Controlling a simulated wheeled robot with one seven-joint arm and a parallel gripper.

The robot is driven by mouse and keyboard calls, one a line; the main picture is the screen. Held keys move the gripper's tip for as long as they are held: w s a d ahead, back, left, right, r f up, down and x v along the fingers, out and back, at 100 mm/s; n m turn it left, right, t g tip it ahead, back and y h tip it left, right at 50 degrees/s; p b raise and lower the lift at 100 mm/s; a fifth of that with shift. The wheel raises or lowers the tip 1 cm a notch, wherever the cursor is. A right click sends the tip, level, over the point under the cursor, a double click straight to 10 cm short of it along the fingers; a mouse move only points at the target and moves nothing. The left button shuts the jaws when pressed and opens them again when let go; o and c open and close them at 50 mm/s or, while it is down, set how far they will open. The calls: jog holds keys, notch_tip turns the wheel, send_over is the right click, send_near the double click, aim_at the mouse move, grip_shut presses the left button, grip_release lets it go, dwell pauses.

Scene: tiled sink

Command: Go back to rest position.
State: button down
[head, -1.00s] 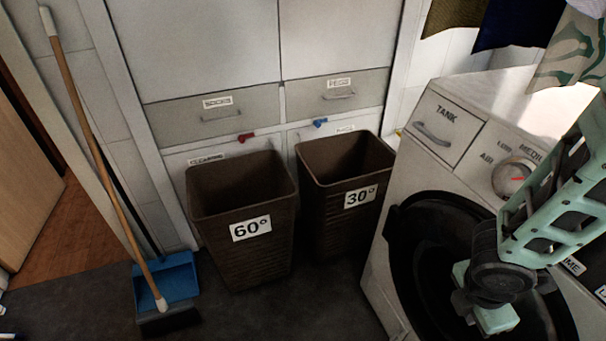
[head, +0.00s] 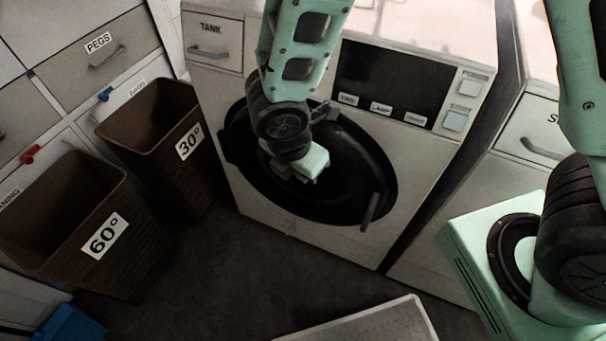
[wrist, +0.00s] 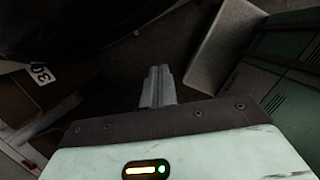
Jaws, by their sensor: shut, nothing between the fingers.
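My gripper (head: 312,164) hangs in front of the dark round door (head: 350,195) of the washing machine in the head view. Its body is pale green below a black wrist joint. In the wrist view its two grey fingers (wrist: 157,86) are together with nothing between them. The fingertips are hard to make out in the head view. The arm reaches down from the top of the picture, bent at the elbow, with another of my links at the right.
The white washing machine (head: 225,95) stands in the middle. Brown baskets marked 60° (head: 65,215) and 30° (head: 150,120) stand at the left. A pale, flat-topped object (head: 375,325) lies at the bottom. Dark floor (head: 250,270) is clear between them.

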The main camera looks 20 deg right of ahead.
jog(key=shift+v, duration=0.95)
jog(key=s+d+r+m+y+p, duration=0.1)
jog(key=s+d+r+m+p, duration=0.1)
jog(key=s+r+m, duration=0.4)
jog(key=s+d+r+m+g+y+p, duration=0.1)
jog(key=s+d+r+m+p, duration=0.1)
jog(key=s+r+m, duration=0.4)
notch_tip(320, 180, up, 8)
jog(key=m+p, duration=0.1)
jog(key=m, duration=0.4)
jog(key=shift+s+g+y+p, duration=0.15)
jog(key=shift+g+y+p, duration=0.15)
jog(key=shift+y+p, duration=0.1)
